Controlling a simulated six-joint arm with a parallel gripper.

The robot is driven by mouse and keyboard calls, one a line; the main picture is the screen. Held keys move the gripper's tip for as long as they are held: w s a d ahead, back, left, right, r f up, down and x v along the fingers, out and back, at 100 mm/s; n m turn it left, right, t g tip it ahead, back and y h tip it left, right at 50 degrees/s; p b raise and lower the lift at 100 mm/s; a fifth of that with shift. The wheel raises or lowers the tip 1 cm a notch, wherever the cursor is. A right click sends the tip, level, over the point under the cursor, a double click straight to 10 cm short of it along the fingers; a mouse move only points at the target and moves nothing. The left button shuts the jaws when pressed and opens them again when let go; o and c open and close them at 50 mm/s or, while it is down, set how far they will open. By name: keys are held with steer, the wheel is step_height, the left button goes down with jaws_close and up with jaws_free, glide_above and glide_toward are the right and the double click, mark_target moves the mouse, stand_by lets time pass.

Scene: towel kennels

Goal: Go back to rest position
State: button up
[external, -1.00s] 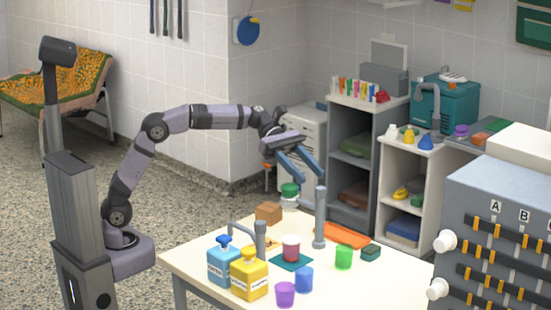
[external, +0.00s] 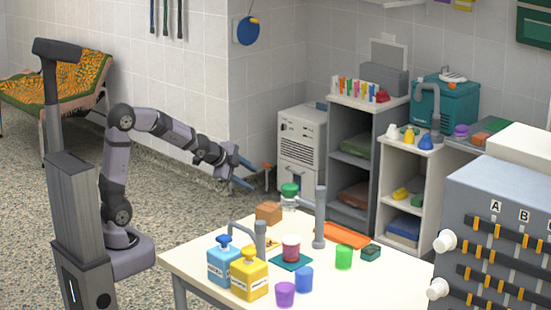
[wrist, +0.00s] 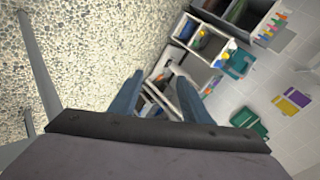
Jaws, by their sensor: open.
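My gripper (external: 247,173) is open and empty, held in the air left of and above the far left part of the table. Its blue fingers also show spread apart in the wrist view (wrist: 157,92), with nothing between them. In the external view, my arm rises from its base and bends over toward the right, with the gripper pointing right. The cream table (external: 205,252) stands below and to the right of the gripper, which touches nothing that I can see.
On the table are a blue bottle (external: 224,265), a yellow bottle (external: 249,277), a red cup (external: 291,249) on a teal mat, a brown block (external: 268,213), several coloured cups and grey posts (external: 320,220). Shelves (external: 352,180) stand behind. The floor between arm and wall is clear.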

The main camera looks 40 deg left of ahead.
steer(key=s+a+f+n+g+y, duration=0.2)
steer(key=s+a+f+n+g, duration=0.1)
steer(key=s+a+f+n, duration=0.5)
steer(key=s+f+n+g+h+p, duration=0.1)
steer(key=s+f+n+g, duration=0.25)
steer(key=s, duration=0.65)
steer(key=s+f+n+g, duration=0.2)
steer(key=s+n+g, duration=0.15)
steer(key=s, duration=0.75)
step_height(320, 180, up, 24)
steer(key=w+p, duration=0.1)
steer(key=p, duration=2.3)
steer(key=shift+d+r+m+p, duration=0.25)
steer(key=shift+d+m+p, duration=0.05)
steer(key=shift+d, duration=0.1)
